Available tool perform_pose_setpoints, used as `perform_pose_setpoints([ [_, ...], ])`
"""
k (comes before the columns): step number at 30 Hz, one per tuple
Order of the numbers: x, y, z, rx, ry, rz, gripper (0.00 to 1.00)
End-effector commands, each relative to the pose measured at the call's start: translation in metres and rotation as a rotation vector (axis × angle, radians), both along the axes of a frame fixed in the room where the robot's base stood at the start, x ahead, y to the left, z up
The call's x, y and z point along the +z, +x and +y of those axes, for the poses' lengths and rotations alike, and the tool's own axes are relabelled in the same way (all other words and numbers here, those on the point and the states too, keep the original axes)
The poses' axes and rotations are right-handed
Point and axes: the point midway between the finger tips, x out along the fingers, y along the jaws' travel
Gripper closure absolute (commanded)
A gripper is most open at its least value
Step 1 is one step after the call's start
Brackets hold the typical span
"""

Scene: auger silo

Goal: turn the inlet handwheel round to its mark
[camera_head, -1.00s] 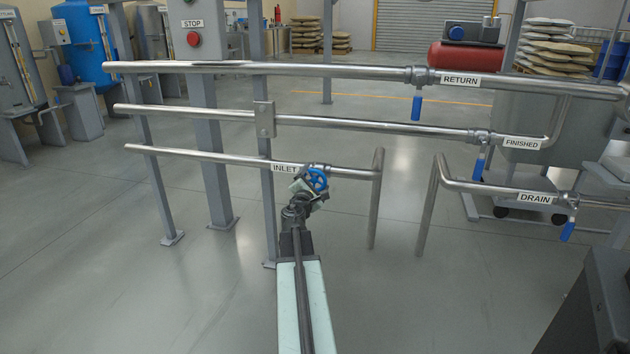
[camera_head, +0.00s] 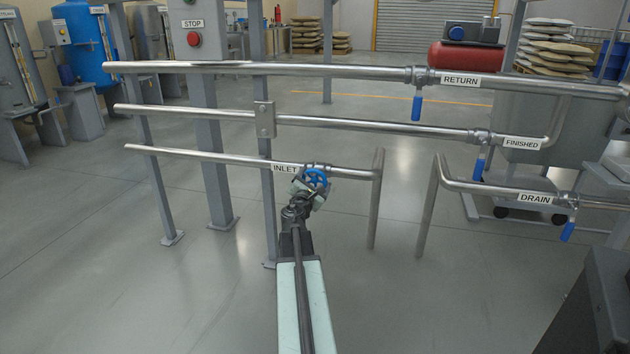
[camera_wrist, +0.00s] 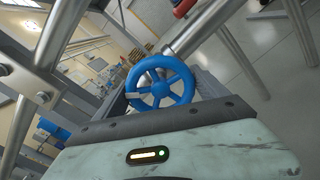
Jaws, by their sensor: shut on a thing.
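The blue inlet handwheel (camera_head: 316,177) sits on the lowest pipe, just right of the INLET label (camera_head: 285,168). In the wrist view, the handwheel (camera_wrist: 148,72) is a spoked ring seen face-on, close in front of my palm. My gripper (camera_head: 311,187) is at the handwheel and shut on it, with dark finger parts on either side of the ring in the wrist view. A small pale piece (camera_wrist: 132,96) shows at the wheel's left rim; I cannot tell whether it is the mark. The finger contacts are mostly hidden.
Above run the FINISHED pipe (camera_head: 360,124) and RETURN pipe (camera_head: 300,68), with blue lever valves. A grey post (camera_head: 268,215) stands left of the handwheel, and a vertical pipe leg (camera_head: 376,205) stands right. The DRAIN pipe (camera_head: 490,188) is further right. Open floor lies below.

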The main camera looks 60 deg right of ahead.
Motion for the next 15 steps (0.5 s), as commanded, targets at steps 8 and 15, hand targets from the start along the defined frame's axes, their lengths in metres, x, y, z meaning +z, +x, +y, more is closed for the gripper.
perform_pose_setpoints([
  [8,0.000,0.000,0.001,0.001,0.001,-0.002,0.00],
  [15,0.000,-0.006,0.016,0.000,0.000,-0.001,0.00],
])
